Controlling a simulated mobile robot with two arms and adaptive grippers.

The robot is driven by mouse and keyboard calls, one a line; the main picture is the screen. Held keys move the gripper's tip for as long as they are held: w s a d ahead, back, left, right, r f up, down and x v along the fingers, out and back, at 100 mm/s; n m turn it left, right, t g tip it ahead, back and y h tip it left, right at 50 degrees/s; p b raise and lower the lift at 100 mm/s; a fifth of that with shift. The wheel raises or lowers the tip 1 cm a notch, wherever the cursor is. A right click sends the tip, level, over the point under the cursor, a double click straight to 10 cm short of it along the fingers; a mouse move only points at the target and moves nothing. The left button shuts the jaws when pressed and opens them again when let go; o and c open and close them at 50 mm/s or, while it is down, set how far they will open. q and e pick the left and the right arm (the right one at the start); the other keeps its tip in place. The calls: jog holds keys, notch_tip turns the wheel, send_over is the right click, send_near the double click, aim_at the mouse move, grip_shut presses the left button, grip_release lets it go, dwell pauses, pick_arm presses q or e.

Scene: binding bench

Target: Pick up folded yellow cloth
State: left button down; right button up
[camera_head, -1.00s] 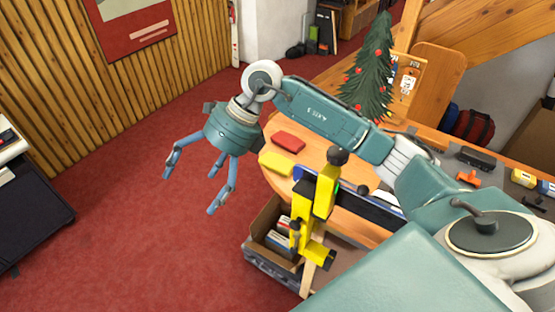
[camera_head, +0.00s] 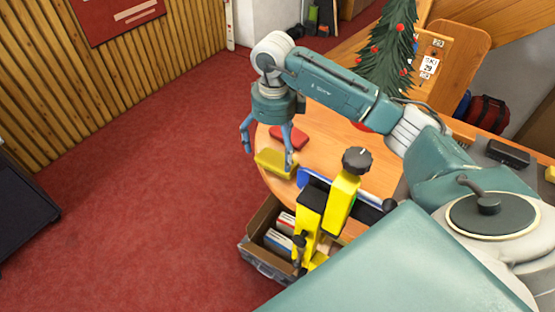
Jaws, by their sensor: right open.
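The folded yellow cloth (camera_head: 272,164) lies flat near the rounded left end of the wooden bench (camera_head: 341,140). My right gripper (camera_head: 268,158) hangs with its fingers pointing down at the cloth. Its fingers are spread, one left of the cloth and one in front of the cloth's right part. It is open with nothing between the fingers; I cannot tell whether the fingertips touch the cloth. My left gripper is not in view.
A folded red cloth (camera_head: 291,136) lies just behind the yellow one. A yellow and black clamp-like tool (camera_head: 342,200) stands close on the right. A box of books (camera_head: 262,222) sits below the bench edge. A small decorated tree (camera_head: 390,60) stands behind.

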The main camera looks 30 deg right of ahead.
aim_at(274, 162)
notch_tip(274, 162, down, 4)
jog(key=p, duration=0.2)
jog(key=shift+f+p, duration=0.2)
jog(key=shift+p, duration=0.15)
jog(key=shift+f, duration=0.4)
jog(key=shift+w, duration=0.1)
jog(key=shift+c, duration=0.8)
jog(key=c, duration=0.5)
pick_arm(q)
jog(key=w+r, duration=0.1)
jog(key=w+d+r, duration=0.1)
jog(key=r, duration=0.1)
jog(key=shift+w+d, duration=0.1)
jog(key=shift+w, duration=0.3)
pick_arm(e)
jog(key=c, duration=0.5)
